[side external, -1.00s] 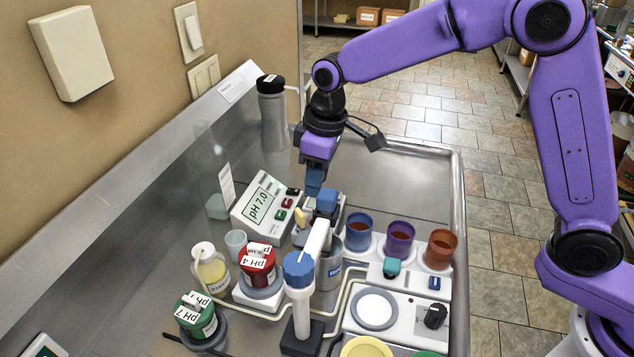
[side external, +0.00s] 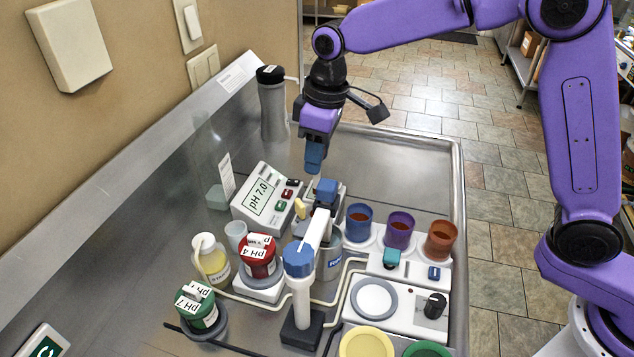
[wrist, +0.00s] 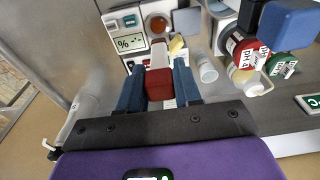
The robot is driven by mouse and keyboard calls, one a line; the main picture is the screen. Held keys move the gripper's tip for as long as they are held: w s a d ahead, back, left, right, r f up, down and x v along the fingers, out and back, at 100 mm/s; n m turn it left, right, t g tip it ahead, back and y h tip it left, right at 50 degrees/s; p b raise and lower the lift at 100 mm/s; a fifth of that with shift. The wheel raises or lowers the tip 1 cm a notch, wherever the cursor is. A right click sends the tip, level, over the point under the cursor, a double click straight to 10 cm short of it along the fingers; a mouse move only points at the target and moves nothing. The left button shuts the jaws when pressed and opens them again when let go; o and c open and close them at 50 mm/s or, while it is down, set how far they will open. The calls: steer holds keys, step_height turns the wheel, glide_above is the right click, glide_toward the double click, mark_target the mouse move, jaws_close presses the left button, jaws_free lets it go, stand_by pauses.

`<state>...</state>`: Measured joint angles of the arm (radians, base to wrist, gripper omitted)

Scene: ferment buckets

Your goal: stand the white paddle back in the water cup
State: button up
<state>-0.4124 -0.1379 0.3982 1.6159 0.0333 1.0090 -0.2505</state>
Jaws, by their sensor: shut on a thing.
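My gripper (side external: 314,160) is above the back of the bench, by the pH meter. In the wrist view its blue fingers (wrist: 159,88) are shut on a dark red block (wrist: 160,85) with a pale strip (wrist: 158,54) running from it, which I take for the white paddle. In the side view the fingers hide most of it, so its lower end is unclear. A grey cup with a blue label (side external: 331,262) stands below, partly behind a white arm. A small pale cup (side external: 236,235) stands left of it and shows in the wrist view (wrist: 207,70). I cannot tell which is the water cup.
A white stand with a blue knob (side external: 299,262) rises in front of the grey cup. The pH meter (side external: 264,200), red pot (side external: 258,262), green pot (side external: 197,312), yellow bottle (side external: 212,262) and blue cup (side external: 358,228) crowd around. The back right of the bench is clear.

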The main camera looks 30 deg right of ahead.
steer(key=shift+a, duration=0.15)
steer(key=w+a+r, duration=0.2)
steer(key=a, duration=1.4)
steer(key=shift+w+d+f, duration=0.1)
steer(key=shift+f, duration=5.35)
steer(key=o, duration=1.6)
